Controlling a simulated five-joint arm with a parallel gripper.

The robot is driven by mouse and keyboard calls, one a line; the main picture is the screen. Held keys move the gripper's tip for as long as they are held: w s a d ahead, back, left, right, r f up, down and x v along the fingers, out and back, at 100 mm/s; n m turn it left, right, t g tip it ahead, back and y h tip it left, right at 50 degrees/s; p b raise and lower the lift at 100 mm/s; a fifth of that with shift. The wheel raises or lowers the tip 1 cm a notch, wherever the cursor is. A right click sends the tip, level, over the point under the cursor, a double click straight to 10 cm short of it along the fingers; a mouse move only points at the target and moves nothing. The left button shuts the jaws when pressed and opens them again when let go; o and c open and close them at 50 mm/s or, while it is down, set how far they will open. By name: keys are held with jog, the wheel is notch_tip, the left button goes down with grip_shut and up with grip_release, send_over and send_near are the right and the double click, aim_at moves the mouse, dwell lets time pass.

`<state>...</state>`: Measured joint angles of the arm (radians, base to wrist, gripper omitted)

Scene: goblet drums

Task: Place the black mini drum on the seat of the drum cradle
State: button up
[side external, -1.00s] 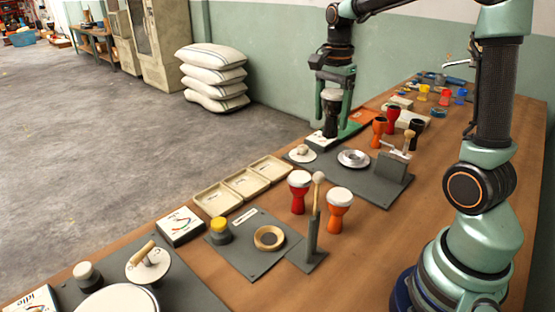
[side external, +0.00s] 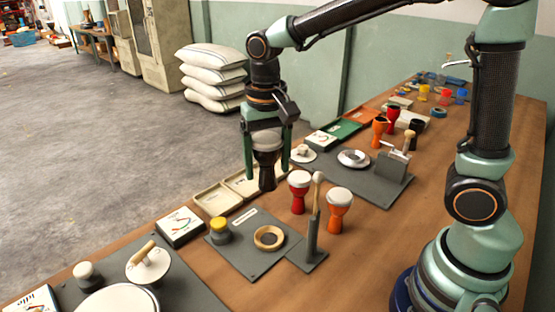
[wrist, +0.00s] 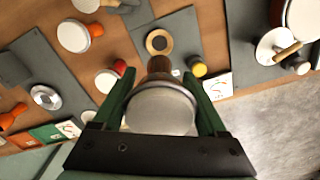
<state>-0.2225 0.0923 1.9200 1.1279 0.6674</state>
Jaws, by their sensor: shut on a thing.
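My gripper (side external: 267,172) is shut on the black mini drum (side external: 267,180), which has a pale head on top. It hangs upright above the trays, its foot apart from the table. In the wrist view, the drum's pale head (wrist: 160,110) fills the space between the green fingers and hides most of its body. The drum cradle, with a wooden ring seat (side external: 269,237) around a dark middle, is on a grey plate (side external: 258,262); the seat looks empty. The ring (wrist: 159,42) also shows just beyond the drum in the wrist view.
A red drum (side external: 299,193) and an orange drum (side external: 337,212) stand right of the cradle, beside an upright mallet stand (side external: 312,240). A yellow-topped knob (side external: 220,232) is left of the ring. Shallow trays (side external: 211,201) lie behind. Another grey plate (side external: 385,190) holds a silver ring.

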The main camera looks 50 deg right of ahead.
notch_tip(320, 180, down, 16)
jog(key=shift+r, duration=0.2)
jog(key=shift+f, duration=0.15)
jog(key=o, duration=1.3)
